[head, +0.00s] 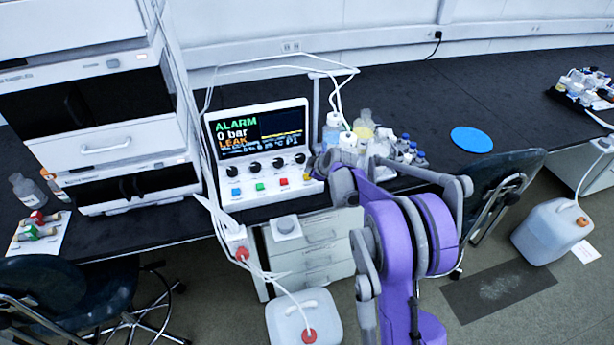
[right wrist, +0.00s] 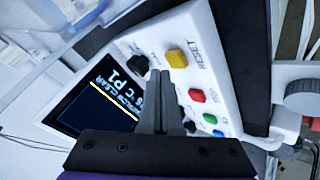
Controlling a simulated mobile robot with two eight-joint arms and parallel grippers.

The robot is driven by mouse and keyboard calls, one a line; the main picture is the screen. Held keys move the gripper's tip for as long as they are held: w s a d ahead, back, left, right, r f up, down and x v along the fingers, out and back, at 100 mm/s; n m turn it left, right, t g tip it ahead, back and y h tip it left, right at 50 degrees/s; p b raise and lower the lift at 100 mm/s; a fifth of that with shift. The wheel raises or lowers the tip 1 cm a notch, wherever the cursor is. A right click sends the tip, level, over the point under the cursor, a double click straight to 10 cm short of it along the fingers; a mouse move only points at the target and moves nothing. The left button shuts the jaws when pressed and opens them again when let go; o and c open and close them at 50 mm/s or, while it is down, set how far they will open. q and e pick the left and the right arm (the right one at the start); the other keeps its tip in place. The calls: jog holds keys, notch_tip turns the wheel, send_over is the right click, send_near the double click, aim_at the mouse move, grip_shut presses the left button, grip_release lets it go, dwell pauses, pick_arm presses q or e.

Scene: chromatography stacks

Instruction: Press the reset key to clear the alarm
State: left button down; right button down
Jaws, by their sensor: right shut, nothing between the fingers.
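The controller (head: 257,150) is a white box with a screen (head: 240,133) reading ALARM, 0 bar and LEAK. Its lower front has a row of black knobs and a row of coloured keys. The yellow key (right wrist: 177,59), labelled RESET, shows clearly in the right wrist view; in the head view my right gripper largely covers that end of the row. My right gripper (head: 317,166) is over the right end of the panel. In the right wrist view its fingers (right wrist: 159,76) are shut and empty, with tips close beside the yellow key; I cannot tell whether they touch. My left gripper is not in view.
Red (right wrist: 197,95), green (right wrist: 210,118) and blue keys sit in line with the yellow one. Bottles (head: 363,123) and vials stand right of the controller, with tubing behind. A chromatography stack (head: 110,150) stands at left. The bench around the blue disc (head: 472,140) is clear.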

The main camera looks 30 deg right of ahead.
jog(key=shift+f, duration=0.15)
dwell(0.4)
jog(key=shift+f, duration=0.3)
jog(key=shift+f+b, duration=0.55)
jog(key=shift+b, duration=0.05)
dwell(0.5)
jog(key=shift+r, duration=0.1)
jog(key=shift+r+p, duration=0.6)
jog(key=shift+r, duration=0.3)
jog(key=shift+r+p, duration=1.5)
jog(key=shift+r, duration=1.05)
jog(key=shift+f, duration=0.1)
